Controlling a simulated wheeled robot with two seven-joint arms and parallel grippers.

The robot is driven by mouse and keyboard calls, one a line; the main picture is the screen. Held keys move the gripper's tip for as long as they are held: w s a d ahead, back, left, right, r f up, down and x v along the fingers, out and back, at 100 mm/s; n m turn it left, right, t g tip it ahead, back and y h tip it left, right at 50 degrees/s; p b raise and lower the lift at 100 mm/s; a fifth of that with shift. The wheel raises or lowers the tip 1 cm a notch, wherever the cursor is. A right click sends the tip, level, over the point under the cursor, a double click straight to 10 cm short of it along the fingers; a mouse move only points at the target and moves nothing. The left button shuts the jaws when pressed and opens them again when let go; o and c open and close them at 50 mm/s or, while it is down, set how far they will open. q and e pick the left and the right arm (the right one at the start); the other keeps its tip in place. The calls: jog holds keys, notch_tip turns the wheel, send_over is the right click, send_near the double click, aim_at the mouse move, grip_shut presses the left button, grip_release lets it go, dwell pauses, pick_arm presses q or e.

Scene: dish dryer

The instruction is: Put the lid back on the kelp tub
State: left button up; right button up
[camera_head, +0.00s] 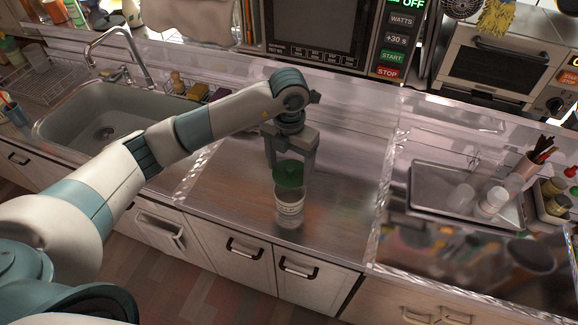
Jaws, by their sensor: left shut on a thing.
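The kelp tub (290,212) is a clear container with a pale label, upright on the brown counter near its front edge. The green lid (289,174) is between the fingers of my left gripper (290,163), which points down and is shut on it. The lid is at the tub's top in the picture; I cannot tell whether it is seated on the rim or just above it. My right gripper is not in view.
A sink (105,122) with a faucet (122,55) lies left. A microwave (320,30) stands behind. A metal tray (440,190) with cups and a utensil holder (527,165) are at the right. The counter around the tub is clear.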

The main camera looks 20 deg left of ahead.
aim_at(288, 175)
pick_arm(q)
jog(key=shift+s, duration=0.1)
jog(key=shift+f, duration=0.35)
jog(key=shift+f+b, duration=0.3)
jog(key=shift+b, duration=0.05)
jog(key=shift+f+b, duration=0.3)
jog(key=shift+f, duration=0.35)
jog(key=shift+a+f+b, duration=0.1)
jog(key=shift+f+b, duration=0.25)
jog(key=shift+f, duration=0.35)
jog(key=shift+f+b, duration=0.95)
jog(key=shift+f, duration=0.2)
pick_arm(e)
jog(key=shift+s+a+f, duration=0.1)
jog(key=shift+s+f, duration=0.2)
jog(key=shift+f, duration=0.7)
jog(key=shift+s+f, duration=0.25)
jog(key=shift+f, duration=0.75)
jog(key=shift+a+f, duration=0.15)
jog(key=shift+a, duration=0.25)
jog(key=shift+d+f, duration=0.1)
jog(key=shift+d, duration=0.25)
